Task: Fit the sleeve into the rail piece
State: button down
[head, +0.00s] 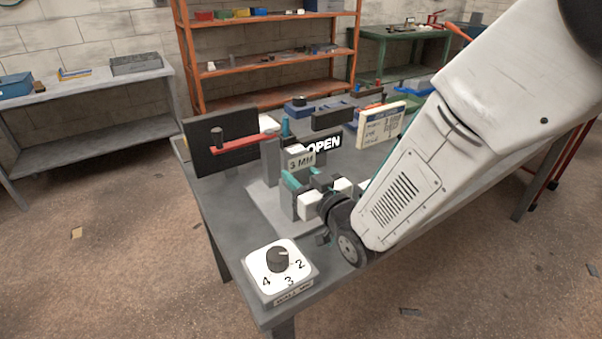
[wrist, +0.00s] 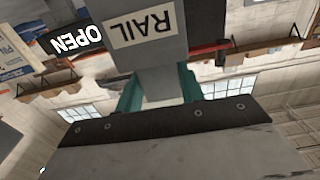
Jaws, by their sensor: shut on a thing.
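A grey block labelled RAIL (wrist: 150,60), which I take to be the rail piece, fills the top middle of the wrist view. My gripper (wrist: 160,92) has its two teal fingers on either side of this block's narrower lower part in the picture and is shut on it. In the head view my gripper (head: 303,180) is at the bench's near side, just below a block labelled 3 MM (head: 300,162). My gripper and arm hide much of the work there. I cannot tell which thing is the sleeve, or whether any parts are fitted together.
A dial box (head: 268,290) marked 2, 3 and 4 stands at the bench's near corner. A dark panel (head: 205,165) with a red lever (head: 240,145) stands at the left. An OPEN sign (head: 325,145) and a white notice board (head: 383,128) stand behind my gripper.

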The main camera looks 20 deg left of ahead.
jog(key=shift+f, duration=0.85)
jog(key=c, duration=0.8)
grip_release()
jog(key=shift+d, duration=0.1)
jog(key=v, duration=0.7)
jog(key=shift+s+d, duration=0.2)
jog(key=shift+s, duration=0.1)
